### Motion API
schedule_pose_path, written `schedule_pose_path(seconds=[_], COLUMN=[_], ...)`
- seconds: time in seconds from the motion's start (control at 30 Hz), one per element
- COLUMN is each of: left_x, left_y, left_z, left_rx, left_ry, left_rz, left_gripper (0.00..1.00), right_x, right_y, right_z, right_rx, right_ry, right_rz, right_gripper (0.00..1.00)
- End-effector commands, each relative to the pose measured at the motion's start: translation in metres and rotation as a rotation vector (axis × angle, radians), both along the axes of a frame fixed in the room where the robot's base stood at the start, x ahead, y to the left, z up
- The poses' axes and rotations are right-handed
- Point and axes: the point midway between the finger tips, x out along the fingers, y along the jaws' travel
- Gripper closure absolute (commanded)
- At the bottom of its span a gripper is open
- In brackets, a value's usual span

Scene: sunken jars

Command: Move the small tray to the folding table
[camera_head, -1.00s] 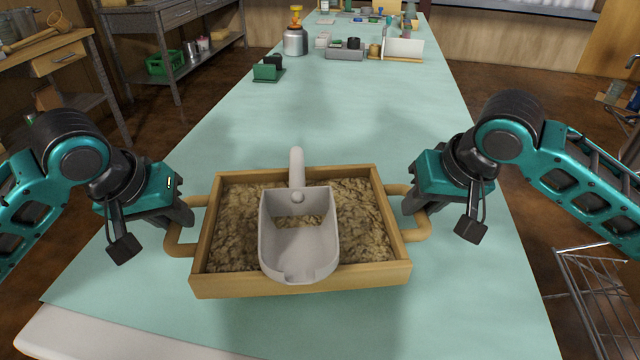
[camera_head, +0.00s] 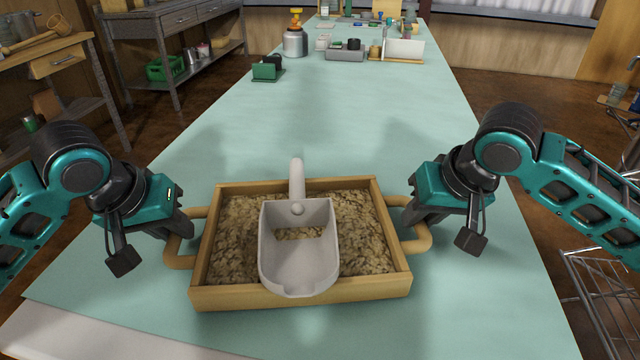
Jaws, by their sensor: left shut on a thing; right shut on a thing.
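The small wooden tray (camera_head: 300,298) has a looped handle on each side and is filled with a brown, crumbly material (camera_head: 365,235). A pale grey scoop (camera_head: 298,255) lies in it with its handle pointing away from me. My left gripper (camera_head: 184,232) is shut on the tray's left handle. My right gripper (camera_head: 410,222) is shut on the right handle. The fingertips are partly hidden by the gripper bodies. The tray is over the near part of a long table with a pale green cover; I cannot tell whether it touches the table.
The long green-covered table (camera_head: 350,120) is clear just beyond the tray. Further back stand a small green object (camera_head: 265,71), a grey canister (camera_head: 294,42) and a grey bin (camera_head: 345,53). A wire rack (camera_head: 600,295) stands at the lower right. Shelving stands at the left.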

Motion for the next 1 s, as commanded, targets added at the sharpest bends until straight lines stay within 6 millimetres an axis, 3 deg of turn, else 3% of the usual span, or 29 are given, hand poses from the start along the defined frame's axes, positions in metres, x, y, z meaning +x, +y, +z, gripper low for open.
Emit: schedule_pose_path(seconds=[0.13,0.17,0.43,0.77,1.0], left_x=[0.001,0.0,0.0,-0.002,-0.019], left_y=[-0.001,-0.001,0.0,0.001,0.009], left_z=[-0.009,-0.01,-0.008,-0.001,0.04], left_rx=[-0.003,-0.002,-0.001,0.0,0.0], left_ry=[-0.004,0.0,0.0,-0.002,-0.006], left_rz=[0.0,-0.001,0.0,0.0,-0.001], left_gripper=[1.0,0.78,0.54,0.54,0.54], right_x=[0.0,0.0,0.0,0.0,0.0], right_y=[0.001,0.001,0.0,0.0,0.0], right_z=[-0.009,-0.01,-0.008,-0.008,-0.008], right_rx=[0.003,0.001,0.001,0.0,0.0], right_ry=[-0.004,0.0,0.0,0.0,0.0], right_rz=[0.002,0.002,0.0,0.0,0.0], right_gripper=[1.0,0.78,0.54,0.54,0.54])
